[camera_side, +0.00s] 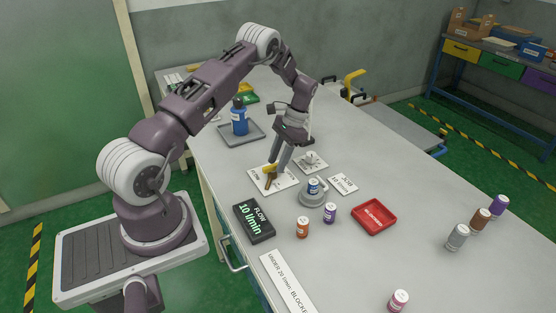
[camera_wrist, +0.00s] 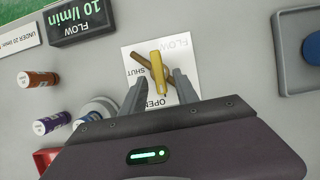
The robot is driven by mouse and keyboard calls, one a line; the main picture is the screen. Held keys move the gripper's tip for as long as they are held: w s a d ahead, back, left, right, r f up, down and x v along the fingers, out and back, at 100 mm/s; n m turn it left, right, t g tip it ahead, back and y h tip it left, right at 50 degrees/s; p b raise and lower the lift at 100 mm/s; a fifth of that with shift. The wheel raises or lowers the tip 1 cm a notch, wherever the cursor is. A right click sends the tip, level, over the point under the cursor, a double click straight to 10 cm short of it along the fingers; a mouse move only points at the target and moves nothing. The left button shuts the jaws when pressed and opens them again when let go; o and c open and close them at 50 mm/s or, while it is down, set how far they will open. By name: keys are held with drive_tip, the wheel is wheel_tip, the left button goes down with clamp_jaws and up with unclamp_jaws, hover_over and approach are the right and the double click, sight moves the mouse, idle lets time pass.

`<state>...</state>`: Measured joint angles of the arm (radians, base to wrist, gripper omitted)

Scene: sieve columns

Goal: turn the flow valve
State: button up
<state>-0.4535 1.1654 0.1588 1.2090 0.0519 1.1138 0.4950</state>
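The flow valve has a yellow handle (camera_side: 269,168) and a brown bar (camera_side: 269,181) on a white plate (camera_side: 258,183). In the wrist view the yellow handle (camera_wrist: 158,72) crosses the brown bar (camera_wrist: 143,54), and the plate (camera_wrist: 184,53) reads FLOW, OPEN and SHUT. My gripper (camera_wrist: 161,82) is open just above the valve. Its fingers stand on either side of the handle, with gaps visible. The side view also shows my gripper (camera_side: 279,168) at the valve. The black flow display (camera_side: 254,221) reads 10 l/min.
A blue-labelled vial (camera_side: 313,185) sits on a grey round stand (camera_side: 312,199). Orange (camera_side: 302,227) and purple (camera_side: 330,213) vials stand nearby. A red BLOCKED tray (camera_side: 373,216) lies right. A grey tray (camera_side: 241,133) holds a blue bottle (camera_side: 239,118). Clear table lies between the red tray and several vials far right.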

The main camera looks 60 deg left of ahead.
drive_tip(key=w+d+r+t, duration=0.1)
drive_tip(key=d+r, duration=0.3)
drive_tip(key=r, duration=0.7)
drive_tip(key=w+d+r+t, duration=0.15)
drive_tip(key=d+r, duration=0.25)
drive_tip(key=r, duration=0.6)
drive_tip(key=s+d+r+t, duration=0.3)
drive_tip(key=s+d+r, duration=0.3)
drive_tip(key=d+r, duration=0.25)
drive_tip(key=s+d+t, duration=0.1)
drive_tip(key=s+d, duration=0.2)
drive_tip(key=s, duration=0.3)
drive_tip(key=s+d+r+t, duration=0.1)
drive_tip(key=s+d+t, duration=0.1)
drive_tip(key=s, duration=0.4)
drive_tip(key=s+d+t, duration=0.1)
drive_tip(key=s+d, duration=0.3)
drive_tip(key=s, duration=0.2)
drive_tip(key=shift+s+d+r, duration=0.3)
drive_tip(key=shift+s+d, duration=0.05)
drive_tip(key=shift+s, duration=0.05)
drive_tip(key=shift+t, duration=0.25)
idle(2.6)
